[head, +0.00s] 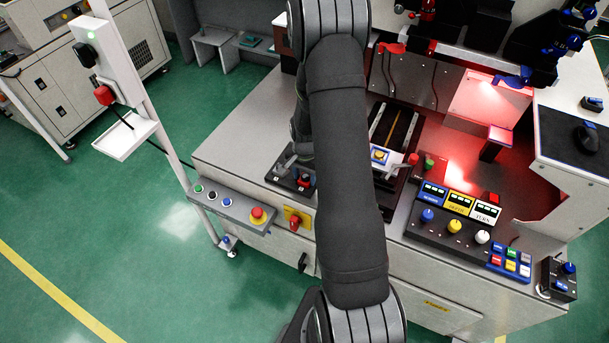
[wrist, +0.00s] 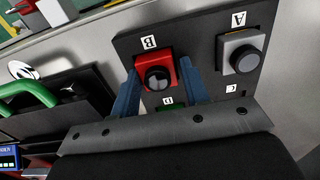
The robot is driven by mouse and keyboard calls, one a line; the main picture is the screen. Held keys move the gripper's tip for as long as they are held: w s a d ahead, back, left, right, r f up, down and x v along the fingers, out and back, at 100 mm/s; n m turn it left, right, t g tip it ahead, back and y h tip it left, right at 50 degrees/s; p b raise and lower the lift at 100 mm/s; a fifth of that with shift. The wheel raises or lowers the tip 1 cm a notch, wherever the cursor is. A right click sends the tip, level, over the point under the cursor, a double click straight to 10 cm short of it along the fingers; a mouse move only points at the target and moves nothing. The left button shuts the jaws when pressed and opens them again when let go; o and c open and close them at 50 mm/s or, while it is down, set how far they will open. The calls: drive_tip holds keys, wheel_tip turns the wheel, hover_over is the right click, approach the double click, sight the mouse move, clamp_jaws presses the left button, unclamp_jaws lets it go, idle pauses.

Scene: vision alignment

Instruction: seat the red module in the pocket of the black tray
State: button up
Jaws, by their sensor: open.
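The red module (wrist: 157,62), with a dark round knob on top, sits at the spot marked B on a black plate (wrist: 126,45) in the wrist view. My gripper (wrist: 161,72) is open, with one blue finger on each side of the red module; I cannot tell if they touch it. In the head view the red module (head: 304,181) shows just left of my arm, and my gripper is mostly hidden there. I cannot make out for certain which part is the tray's pocket.
A grey module (wrist: 242,54) stands at A, close to the right finger. A green module (wrist: 172,108) at D is partly hidden by my gripper. Green handles (wrist: 38,98) rise at left in the wrist view. A knob panel (head: 455,228) stands right of my arm.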

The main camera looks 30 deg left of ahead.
drive_tip(key=shift+s+d+f, duration=0.15)
drive_tip(key=shift+d+f, duration=0.3)
drive_tip(key=shift+f, duration=0.1)
drive_tip(key=shift+a+r, duration=0.1)
drive_tip(key=shift+r, duration=0.45)
wheel_tip(320, 180, up, 12)
drive_tip(key=shift+a, duration=0.2)
drive_tip(key=shift+r, duration=0.1)
wheel_tip(320, 180, down, 12)
drive_tip(key=shift+f, duration=0.15)
